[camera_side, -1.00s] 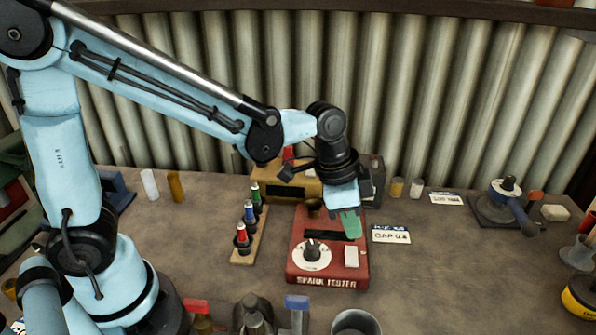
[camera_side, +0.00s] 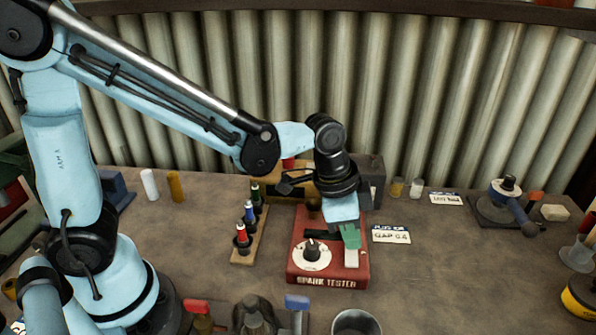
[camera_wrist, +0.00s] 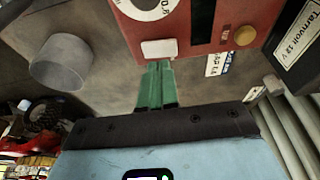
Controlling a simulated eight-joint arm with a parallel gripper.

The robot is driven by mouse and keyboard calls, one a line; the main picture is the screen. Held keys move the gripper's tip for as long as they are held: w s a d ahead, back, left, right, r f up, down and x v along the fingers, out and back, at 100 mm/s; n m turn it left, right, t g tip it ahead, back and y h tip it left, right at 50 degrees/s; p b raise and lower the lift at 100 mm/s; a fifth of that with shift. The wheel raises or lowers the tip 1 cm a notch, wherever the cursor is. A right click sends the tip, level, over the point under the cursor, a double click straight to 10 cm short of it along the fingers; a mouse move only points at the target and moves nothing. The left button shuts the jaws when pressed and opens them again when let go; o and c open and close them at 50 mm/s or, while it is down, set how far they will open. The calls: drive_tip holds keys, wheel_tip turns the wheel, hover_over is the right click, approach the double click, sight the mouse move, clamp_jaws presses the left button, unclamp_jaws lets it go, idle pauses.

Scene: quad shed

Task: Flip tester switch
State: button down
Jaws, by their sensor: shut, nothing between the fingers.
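The red spark tester (camera_side: 300,265) stands on the bench in the side view, with a black dial (camera_side: 312,250) on a white disc and a dark display window. My gripper (camera_side: 351,247) has green fingers, shut and empty, pointing down over the switch. In the wrist view the fingertips (camera_wrist: 159,66) are right at the switch; I cannot tell whether they touch it.
Three spark plugs (camera_side: 249,211) stand on a wooden strip left of the tester. A gap card (camera_side: 391,234) lies to its right. A hammer (camera_side: 297,303) and a metal cup (camera_side: 356,322) are in front.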

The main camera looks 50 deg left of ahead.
drive_tip(key=shift+r, duration=0.1)
drive_tip(key=d+v, duration=0.2)
drive_tip(key=v, duration=1.1)
drive_tip(key=shift+s+r, duration=0.3)
drive_tip(key=shift+r, duration=0.15)
drive_tip(key=shift+a, duration=0.1)
drive_tip(key=s+a+f+n+t+y, duration=0.25)
drive_tip(key=a+f+n+t, duration=0.4)
drive_tip(key=a, duration=0.65)
drive_tip(key=w+d+r+m+g+h, duration=0.1)
drive_tip(key=w+d+r+m+g, duration=0.15)
drive_tip(key=d, duration=0.35)
drive_tip(key=w+d+r+m+g+h, duration=0.1)
drive_tip(key=d+r+m+g, duration=0.1)
drive_tip(key=d+m+g, duration=0.3)
drive_tip(key=shift+n+t, duration=0.5)
drive_tip(key=shift+t, duration=0.2)
drive_tip(key=x, duration=1.2)
drive_tip(key=shift+f, duration=0.9)
drive_tip(key=shift+w, duration=0.1)
